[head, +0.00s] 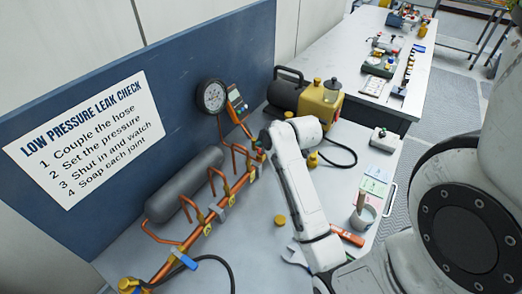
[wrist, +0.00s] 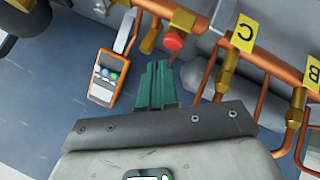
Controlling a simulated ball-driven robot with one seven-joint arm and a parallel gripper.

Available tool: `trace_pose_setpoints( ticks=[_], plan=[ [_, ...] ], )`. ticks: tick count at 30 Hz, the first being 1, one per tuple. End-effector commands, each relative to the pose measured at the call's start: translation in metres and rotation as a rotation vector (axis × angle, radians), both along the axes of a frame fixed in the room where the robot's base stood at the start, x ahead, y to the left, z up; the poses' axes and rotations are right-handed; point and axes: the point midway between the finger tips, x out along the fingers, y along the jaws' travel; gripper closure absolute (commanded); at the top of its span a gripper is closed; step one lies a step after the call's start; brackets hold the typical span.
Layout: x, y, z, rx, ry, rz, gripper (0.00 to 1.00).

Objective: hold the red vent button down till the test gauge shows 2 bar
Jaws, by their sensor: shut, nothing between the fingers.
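The red vent button (wrist: 174,42) sits on a brass fitting of the copper pipework in the wrist view. My gripper (wrist: 156,66) has green fingers, shut together and empty. Their tips lie just below and left of the button in the picture, and no contact shows. In the head view my wrist covers the fingers, and I cannot pick out the button there. The gauge's dial is not visible in the wrist view.
An orange handheld meter (wrist: 104,75) is left of the fingers. Copper pipe with brass valves (head: 209,217) and a grey cylinder (head: 184,185) run along the bench. A yellow pump (head: 320,102) stands behind my arm. A cup (head: 363,215) stands near the bench's right edge.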

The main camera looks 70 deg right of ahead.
Motion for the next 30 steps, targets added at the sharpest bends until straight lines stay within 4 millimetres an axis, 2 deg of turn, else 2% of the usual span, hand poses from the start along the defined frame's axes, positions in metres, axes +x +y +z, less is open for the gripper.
trace_pose_setpoints(
  ticks=[6, 15, 30],
  plan=[
    [0.000, 0.000, 0.023, -0.001, 0.000, 0.001, 1.00],
    [0.000, 0.000, 0.048, 0.000, 0.000, 0.000, 1.00],
    [0.000, 0.000, 0.048, 0.000, 0.000, 0.000, 1.00]
  ],
)
